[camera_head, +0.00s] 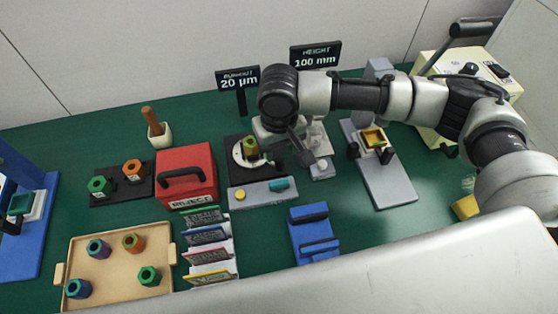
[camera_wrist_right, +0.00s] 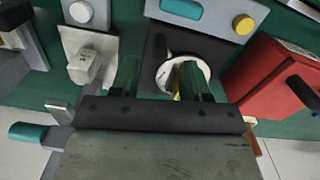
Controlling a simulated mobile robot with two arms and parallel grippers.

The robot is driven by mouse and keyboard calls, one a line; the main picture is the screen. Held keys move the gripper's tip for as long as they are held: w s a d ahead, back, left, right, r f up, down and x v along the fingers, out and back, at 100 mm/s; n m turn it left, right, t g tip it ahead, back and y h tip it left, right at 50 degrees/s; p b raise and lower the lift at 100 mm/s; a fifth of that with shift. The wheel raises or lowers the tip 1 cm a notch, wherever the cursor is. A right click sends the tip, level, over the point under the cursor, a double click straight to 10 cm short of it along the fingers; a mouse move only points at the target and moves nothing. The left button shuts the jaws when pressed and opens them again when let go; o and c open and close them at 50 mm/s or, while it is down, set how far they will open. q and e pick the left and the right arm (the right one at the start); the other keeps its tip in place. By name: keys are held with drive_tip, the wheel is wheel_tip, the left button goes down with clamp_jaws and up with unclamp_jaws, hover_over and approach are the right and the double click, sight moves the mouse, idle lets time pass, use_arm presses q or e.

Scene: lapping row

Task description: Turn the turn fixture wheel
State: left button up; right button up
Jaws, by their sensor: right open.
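The turn fixture is a dark base plate (camera_head: 241,173) with a round white wheel (camera_head: 238,153). A green and yellow hex part (camera_head: 250,146) sits at the wheel's middle. My right gripper (camera_head: 298,152) is above the fixture's right side, its fingers pointing down and partly hidden by the wrist. In the right wrist view the two fingers of the gripper (camera_wrist_right: 160,72) are apart. One finger covers part of the white wheel (camera_wrist_right: 172,72), and the other is over the plate's edge. A dark post shows between them; I cannot tell whether a finger touches anything. My left gripper is not in view.
A grey panel (camera_head: 250,197) with a yellow button and teal switch lies in front of the fixture. A red box (camera_head: 187,176) stands to its left. A grey stand (camera_head: 321,172) is close on the right. Green mat (camera_head: 262,235) is bare between the card rack and blue block.

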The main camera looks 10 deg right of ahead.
sight(279, 159)
wheel_tip(279, 159, down, 6)
drive_tip(key=shift+r, duration=0.1)
clamp_jaws()
idle(0.4)
